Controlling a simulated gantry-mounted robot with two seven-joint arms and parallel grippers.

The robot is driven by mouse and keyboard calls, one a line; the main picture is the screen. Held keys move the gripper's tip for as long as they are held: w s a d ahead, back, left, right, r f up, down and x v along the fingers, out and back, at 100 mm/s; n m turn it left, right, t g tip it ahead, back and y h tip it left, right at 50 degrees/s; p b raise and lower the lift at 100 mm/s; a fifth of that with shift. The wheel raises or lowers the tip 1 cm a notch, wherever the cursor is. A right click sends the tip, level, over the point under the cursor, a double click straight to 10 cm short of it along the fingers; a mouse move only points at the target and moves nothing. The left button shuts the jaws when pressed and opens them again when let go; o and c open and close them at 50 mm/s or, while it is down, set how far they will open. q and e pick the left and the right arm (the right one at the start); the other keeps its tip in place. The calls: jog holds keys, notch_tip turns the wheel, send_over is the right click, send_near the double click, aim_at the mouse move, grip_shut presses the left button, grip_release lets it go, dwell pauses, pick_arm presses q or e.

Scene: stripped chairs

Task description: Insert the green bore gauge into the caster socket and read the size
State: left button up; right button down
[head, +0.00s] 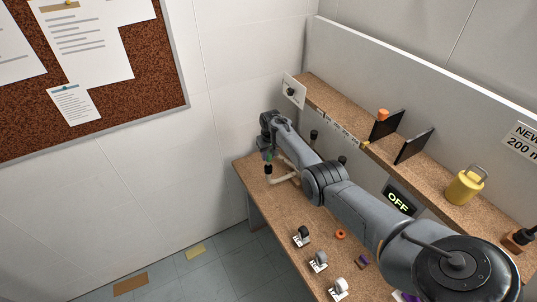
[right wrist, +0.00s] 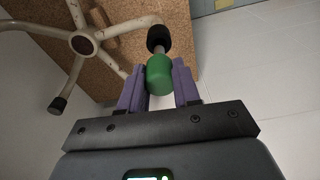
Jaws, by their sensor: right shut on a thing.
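My right gripper (head: 268,148) is at the far left end of the workbench. In the right wrist view its purple fingers (right wrist: 159,88) are shut on the green bore gauge (right wrist: 159,74), which has a short metal stem. A black end piece (right wrist: 158,38) lies beyond the stem, at the tip of a beige chair-base leg (right wrist: 125,29). The gauge and leg tip overlap, so I cannot tell whether the gauge is in the socket. The chair base also shows on the bench in the head view (head: 288,178). No size reading is legible. My left gripper is not in view.
Several labelled casters (head: 318,262) stand along the front of the bench, with an orange ring (head: 341,234) near them. A display (head: 398,200) reads OFF. The shelf behind holds black dividers (head: 413,146) and a yellow weight (head: 465,187). Open floor lies left of the bench.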

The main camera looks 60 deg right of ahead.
aim_at(268, 160)
jog(key=shift+f, duration=0.2)
jog(key=shift+f+b, duration=1.1)
jog(key=shift+b, duration=0.05)
jog(key=shift+f+b, duration=0.65)
jog(key=shift+f, duration=0.1)
jog(key=c, duration=0.7)
grip_release()
jog(key=shift+c, duration=0.2)
jog(key=shift+r, duration=0.1)
